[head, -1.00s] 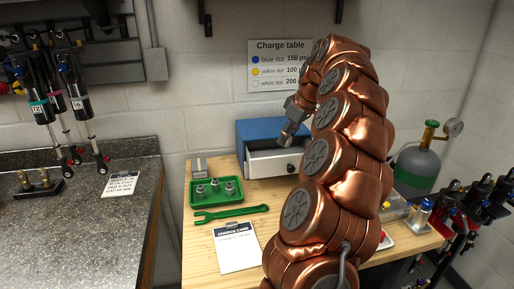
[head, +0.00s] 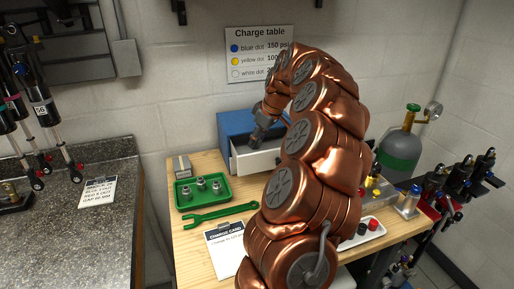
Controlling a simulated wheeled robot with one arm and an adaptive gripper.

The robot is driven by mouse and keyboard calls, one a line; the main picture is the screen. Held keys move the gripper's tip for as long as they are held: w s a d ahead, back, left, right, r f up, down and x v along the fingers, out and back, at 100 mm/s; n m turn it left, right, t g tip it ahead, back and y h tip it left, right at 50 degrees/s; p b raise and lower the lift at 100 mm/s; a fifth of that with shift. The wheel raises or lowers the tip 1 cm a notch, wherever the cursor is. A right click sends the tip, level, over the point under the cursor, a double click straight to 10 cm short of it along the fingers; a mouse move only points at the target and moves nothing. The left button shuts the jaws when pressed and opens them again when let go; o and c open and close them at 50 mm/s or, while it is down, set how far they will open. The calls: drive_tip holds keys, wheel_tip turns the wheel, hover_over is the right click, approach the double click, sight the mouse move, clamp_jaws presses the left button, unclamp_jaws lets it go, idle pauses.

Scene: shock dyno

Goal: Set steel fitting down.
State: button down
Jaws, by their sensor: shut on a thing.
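My gripper (head: 259,136) is at the open drawer (head: 262,163) of the blue cabinet (head: 229,125), with its tips low over the drawer's inside. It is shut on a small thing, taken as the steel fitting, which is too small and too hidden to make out. Several other steel fittings (head: 201,184) stand upright in the green tray (head: 204,198) on the wooden bench, left of the drawer. My copper arm hides the cabinet's right part.
A green wrench (head: 219,213) and a charge card clipboard (head: 226,249) lie in front of the tray. A white tray (head: 375,233) with red and black pieces, a blue-topped part (head: 411,200) and a gas cylinder (head: 401,150) stand right of my arm.

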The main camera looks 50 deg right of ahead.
sight(259, 145)
drive_tip(key=shift+f+p, duration=0.45)
drive_tip(key=shift+f, duration=1.45)
drive_tip(key=shift+f, duration=0.2)
drive_tip(key=c, duration=0.8)
unclamp_jaws()
drive_tip(key=shift+r, duration=0.25)
drive_tip(key=b+v, duration=0.2)
drive_tip(key=v, duration=1)
drive_tip(key=shift+b, duration=0.3)
